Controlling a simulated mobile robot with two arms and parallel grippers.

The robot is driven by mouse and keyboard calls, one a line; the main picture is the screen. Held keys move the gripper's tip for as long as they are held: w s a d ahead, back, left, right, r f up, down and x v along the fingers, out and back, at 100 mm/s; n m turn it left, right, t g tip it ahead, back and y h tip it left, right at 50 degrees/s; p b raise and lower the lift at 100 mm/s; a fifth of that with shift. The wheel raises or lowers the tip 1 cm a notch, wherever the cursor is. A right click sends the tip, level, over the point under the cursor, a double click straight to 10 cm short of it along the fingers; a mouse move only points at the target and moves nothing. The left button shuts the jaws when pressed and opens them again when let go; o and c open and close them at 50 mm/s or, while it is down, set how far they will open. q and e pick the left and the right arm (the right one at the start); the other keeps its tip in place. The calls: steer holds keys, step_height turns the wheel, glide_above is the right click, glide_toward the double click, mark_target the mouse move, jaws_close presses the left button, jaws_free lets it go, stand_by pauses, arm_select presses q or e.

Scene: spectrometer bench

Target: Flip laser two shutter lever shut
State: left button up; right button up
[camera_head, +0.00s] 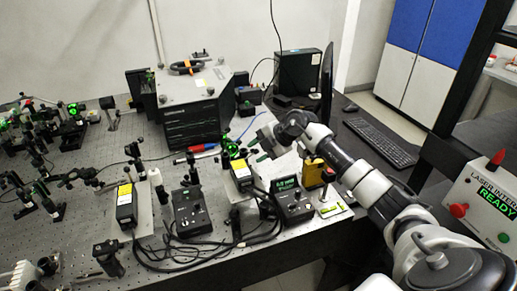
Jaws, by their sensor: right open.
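Two black laser boxes with yellow labels stand on the bench, one at the left (127,210) and one near the middle (243,180). I cannot read which of them is laser two. My right gripper (259,148) is open, above and just behind the middle laser box, near its back end. A green-lit optic (231,148) stands just left of the gripper. No shutter lever can be made out at this size; the gripper may hide part of that area. My left gripper is not in view.
A large dark instrument (195,118) stands behind. A keyboard (378,142) lies at the right. An interlock box (484,208) reading READY is at far right.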

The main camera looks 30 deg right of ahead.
mark_target(243, 153)
jaws_close()
steer(key=r+h+p, duration=0.1)
steer(key=p, duration=0.1)
steer(key=a+g+h+p, duration=0.1)
steer(key=p, duration=0.2)
steer(key=shift+r+n+h, duration=0.35)
steer(key=shift+n+h, duration=0.05)
steer(key=shift+w+a+r+h+p, duration=0.15)
steer(key=shift+a+h+p, duration=0.35)
steer(key=shift+h, duration=0.3)
steer(key=shift+w+a+n+g+h, duration=0.15)
steer(key=shift+a+n+g+h, duration=0.25)
steer(key=shift+h, duration=0.4)
steer(key=shift+w+a+r+n+g+h+b, duration=0.15)
steer(key=shift+a+h+b, duration=0.15)
steer(key=shift+h+b, duration=0.25)
steer(key=shift+s+a+f+n+g+h+b, duration=0.15)
steer(key=shift+a+h+b, duration=0.15)
steer(key=shift+h, duration=0.35)
steer(key=shift+w+a+r+n+g+h+b, duration=0.1)
steer(key=shift+w+a+n+g+h+b, duration=0.1)
steer(key=shift+a+h+b, duration=0.35)
steer(key=shift+w+a+r+n+g+h+b, duration=0.1)
steer(key=shift+a+n+h+b, duration=0.15)
steer(key=shift+h+b, duration=0.6)
steer(key=shift+s, duration=0.1)
